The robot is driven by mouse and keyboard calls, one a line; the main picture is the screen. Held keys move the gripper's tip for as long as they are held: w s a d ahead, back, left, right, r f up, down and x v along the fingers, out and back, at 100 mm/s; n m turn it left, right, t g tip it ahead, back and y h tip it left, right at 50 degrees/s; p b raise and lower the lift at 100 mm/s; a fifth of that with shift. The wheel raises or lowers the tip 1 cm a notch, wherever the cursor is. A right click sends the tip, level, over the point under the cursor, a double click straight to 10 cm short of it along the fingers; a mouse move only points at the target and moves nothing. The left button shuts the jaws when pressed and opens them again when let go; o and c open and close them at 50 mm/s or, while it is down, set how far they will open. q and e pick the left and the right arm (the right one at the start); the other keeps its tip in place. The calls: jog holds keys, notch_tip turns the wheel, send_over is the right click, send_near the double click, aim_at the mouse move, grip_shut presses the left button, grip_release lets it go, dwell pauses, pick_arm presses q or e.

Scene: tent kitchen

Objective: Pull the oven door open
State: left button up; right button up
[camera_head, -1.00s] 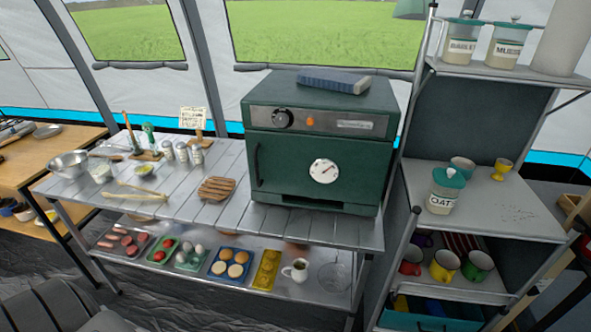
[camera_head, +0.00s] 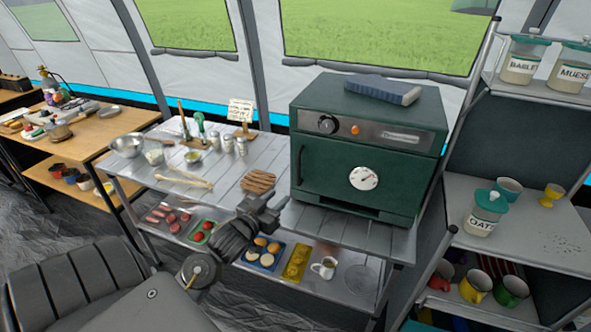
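The green oven (camera_head: 370,125) stands on the right part of the slatted metal table. Its door (camera_head: 335,172) is shut flush with the front. A dark vertical handle (camera_head: 300,162) is on the door's left edge, and a round white dial (camera_head: 364,177) is on the door. My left gripper (camera_head: 268,203) is in front of the table's front edge, below and left of the handle and apart from it. It looks empty, but I cannot make out how far apart its fingers are. My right gripper is not in view.
A wooden slatted trivet (camera_head: 258,181) lies left of the oven. A metal shelf unit (camera_head: 520,222) with jars and cups stands close on the right. Food trays and a mug (camera_head: 325,267) are on the lower shelf.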

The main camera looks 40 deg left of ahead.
pick_arm(q)
jog(key=w+a+r+p, duration=0.1)
jog(key=w+r+p, duration=0.1)
jog(key=w, duration=0.8)
jog(key=shift+w+a+r+t, duration=0.4)
jog(key=shift+r, duration=0.15)
grip_shut()
